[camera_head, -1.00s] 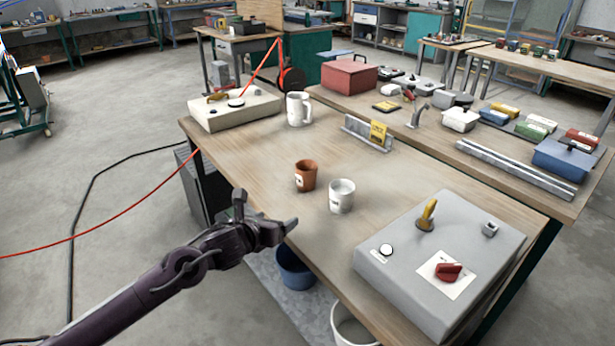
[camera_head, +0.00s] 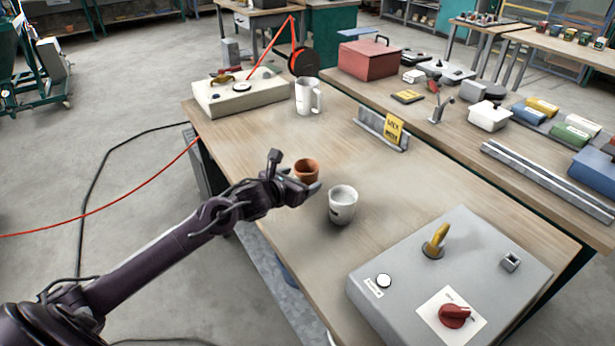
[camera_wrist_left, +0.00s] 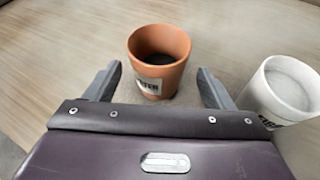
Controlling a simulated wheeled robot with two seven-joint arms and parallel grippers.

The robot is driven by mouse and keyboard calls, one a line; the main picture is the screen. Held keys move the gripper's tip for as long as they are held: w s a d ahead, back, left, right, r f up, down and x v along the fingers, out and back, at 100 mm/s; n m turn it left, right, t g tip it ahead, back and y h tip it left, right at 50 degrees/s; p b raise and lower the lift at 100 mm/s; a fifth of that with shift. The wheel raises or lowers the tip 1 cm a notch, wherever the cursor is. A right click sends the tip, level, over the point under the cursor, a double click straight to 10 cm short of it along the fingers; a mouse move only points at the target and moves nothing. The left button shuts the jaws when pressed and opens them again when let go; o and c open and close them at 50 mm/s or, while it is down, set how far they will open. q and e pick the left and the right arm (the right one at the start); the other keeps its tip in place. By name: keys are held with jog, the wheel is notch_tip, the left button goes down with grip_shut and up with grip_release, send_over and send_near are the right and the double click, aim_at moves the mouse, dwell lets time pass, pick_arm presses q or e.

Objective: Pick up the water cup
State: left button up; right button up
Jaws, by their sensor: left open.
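A terracotta-orange cup (camera_head: 309,167) stands upright on the wooden table (camera_head: 250,135). In the left wrist view the cup (camera_wrist_left: 159,55) is dark inside and has a small white label whose text seems to end in "TER". My left gripper (camera_head: 297,172) is open beside it and partly hides it in the head view. In the wrist view the cup shows between the two spread fingers, apart from both. A white cup (camera_head: 343,206) with a pale filling and a dark label stands close to its right; it also shows in the wrist view (camera_wrist_left: 285,95). My right gripper is not in view.
A grey control box (camera_head: 470,250) with a yellow lever and red knob lies at the front right. A cream box (camera_head: 235,100) and a white mug (camera_head: 307,97) stand at the back left. A metal rail with a yellow sign (camera_head: 393,128) stands behind the cups.

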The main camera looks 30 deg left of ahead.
pick_arm(q)
jog(key=p+x, duration=0.1)
jog(key=x, duration=0.3)
jog(key=shift+w+a+f, duration=0.15)
jog(key=shift+w+f, duration=0.2)
jog(key=shift+w, duration=0.05)
jog(key=c, duration=1)
jog(key=shift+c, duration=0.5)
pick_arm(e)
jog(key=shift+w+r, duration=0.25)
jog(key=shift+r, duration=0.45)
